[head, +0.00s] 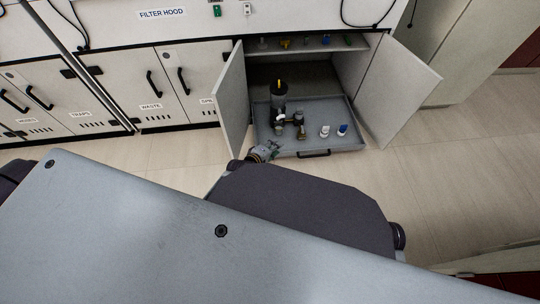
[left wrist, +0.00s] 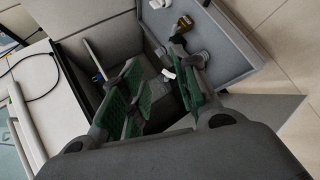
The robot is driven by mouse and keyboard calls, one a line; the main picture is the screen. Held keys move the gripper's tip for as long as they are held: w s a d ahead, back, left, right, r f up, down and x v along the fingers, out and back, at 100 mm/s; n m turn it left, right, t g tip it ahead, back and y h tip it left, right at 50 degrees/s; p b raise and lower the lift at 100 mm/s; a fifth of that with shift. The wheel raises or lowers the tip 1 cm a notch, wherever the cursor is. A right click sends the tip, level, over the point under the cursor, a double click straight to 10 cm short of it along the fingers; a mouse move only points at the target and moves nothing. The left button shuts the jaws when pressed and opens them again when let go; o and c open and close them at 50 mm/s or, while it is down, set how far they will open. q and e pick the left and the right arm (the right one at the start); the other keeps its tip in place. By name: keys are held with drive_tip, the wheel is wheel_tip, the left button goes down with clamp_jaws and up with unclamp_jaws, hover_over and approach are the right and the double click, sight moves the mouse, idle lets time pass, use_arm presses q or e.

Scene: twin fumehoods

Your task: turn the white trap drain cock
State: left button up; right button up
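An open cabinet holds a pulled-out grey tray (head: 340,141). On the tray stands a dark cylindrical unit (head: 279,94) with a yellow top, with brass and white fittings (head: 299,121) beside it. My left gripper (head: 267,150) is at the tray's front left corner, low by the open door. In the left wrist view its green-padded fingers (left wrist: 155,58) are spread apart. A small white piece (left wrist: 168,73) shows between the fingers; I cannot tell whether it is the drain cock or whether a finger touches it. A brass fitting (left wrist: 184,24) lies just beyond. My right gripper is not in view.
A white bottle (head: 325,131) and a blue-capped bottle (head: 342,130) stand on the tray's right. Open doors flank the tray, left (head: 233,98) and right (head: 403,88). A shelf (head: 318,45) holds small items above. The floor to the right is clear.

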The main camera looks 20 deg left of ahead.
use_arm(q)
drive_tip(key=shift+s+f+g, duration=0.15)
drive_tip(key=shift+s+f, duration=0.35)
drive_tip(key=shift+s, duration=0.2)
drive_tip(key=shift+s+f+g, duration=0.15)
drive_tip(key=shift+s+f, duration=0.3)
drive_tip(key=shift+s, duration=0.25)
drive_tip(key=shift+o, duration=0.3)
